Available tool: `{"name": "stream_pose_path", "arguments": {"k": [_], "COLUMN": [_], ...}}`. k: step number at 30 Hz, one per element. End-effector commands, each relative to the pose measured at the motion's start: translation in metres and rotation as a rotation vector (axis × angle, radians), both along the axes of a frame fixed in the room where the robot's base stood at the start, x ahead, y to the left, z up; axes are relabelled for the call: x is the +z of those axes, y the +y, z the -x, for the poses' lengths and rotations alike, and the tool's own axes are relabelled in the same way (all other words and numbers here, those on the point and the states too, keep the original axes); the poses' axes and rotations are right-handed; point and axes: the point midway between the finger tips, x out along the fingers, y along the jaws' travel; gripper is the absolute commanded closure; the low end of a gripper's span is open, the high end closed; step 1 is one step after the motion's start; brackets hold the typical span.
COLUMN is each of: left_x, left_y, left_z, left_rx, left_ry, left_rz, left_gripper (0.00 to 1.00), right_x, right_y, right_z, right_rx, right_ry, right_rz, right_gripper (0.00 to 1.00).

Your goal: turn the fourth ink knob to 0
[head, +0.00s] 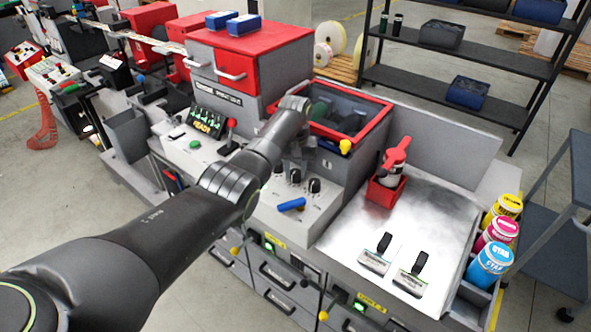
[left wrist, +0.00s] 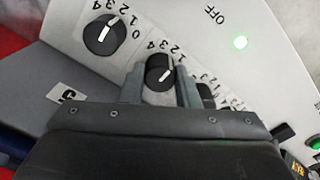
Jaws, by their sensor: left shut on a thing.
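My left gripper (left wrist: 162,85) is shut on a black ink knob (left wrist: 160,72) with a white pointer line. The line slants up and right in the left wrist view; the number it meets is hard to read. Another black knob (left wrist: 104,35) is to its left, with its own printed scale and a pointer also slanting up-right. Part of a further knob (left wrist: 205,95) shows behind the right finger. In the head view, my left gripper (head: 292,168) reaches down over the knob row, and the end knob (head: 314,186) stands clear at the right. My right gripper is not in view.
A blue handle (head: 291,205) sticks out in front of the knobs. A red-framed bin (head: 345,118) stands behind the panel. A bare metal top (head: 430,215) lies to the right, with ink bottles (head: 490,262) at its edge.

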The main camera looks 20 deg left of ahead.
Motion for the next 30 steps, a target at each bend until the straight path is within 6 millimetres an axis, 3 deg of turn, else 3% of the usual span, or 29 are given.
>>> {"name": "stream_pose_path", "arguments": {"k": [11,30], "left_x": [0.002,0.003], "left_y": [0.0,0.0], "left_z": [-0.001,-0.002], "left_rx": [-0.149,-0.731], "left_ry": [-0.002,-0.004], "left_rz": [0.001,0.0], "left_gripper": [0.94,0.94], "right_x": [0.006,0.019], "right_y": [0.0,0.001], "right_z": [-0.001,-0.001], "right_rx": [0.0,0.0], "right_ry": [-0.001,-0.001], "right_rz": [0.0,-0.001], "right_gripper": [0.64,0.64]}}
